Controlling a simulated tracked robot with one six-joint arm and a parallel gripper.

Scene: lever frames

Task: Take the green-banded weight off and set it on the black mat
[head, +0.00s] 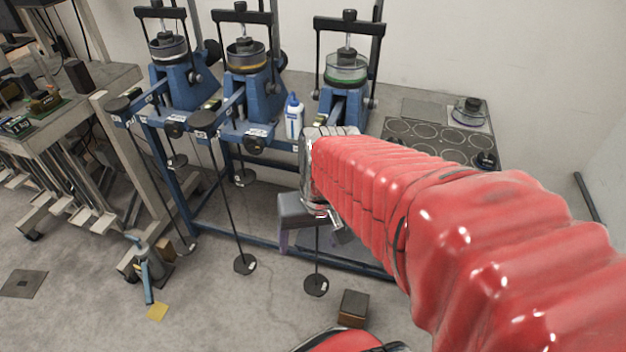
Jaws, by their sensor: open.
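My gripper (328,214) is at the end of my red-sleeved arm, in front of the right-hand blue lever frame (345,105). It is seen from behind, open, with its fingers mostly hidden. I cannot make out a green-banded weight for sure; my arm hides the end of the right frame's lever and the upper part of its hanger. Below my gripper, a dark disc (316,285) hangs low at the foot of that hanger. The right frame's cell (346,70) has a greenish ring. A black mat with ring outlines (398,127) lies on the bench at the right, partly behind my arm.
Two more blue lever frames (178,85) (248,95) stand left, with hanging rods and discs. A white-blue bottle (293,118) stands between frames. A brown box (353,308) sits on the floor.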

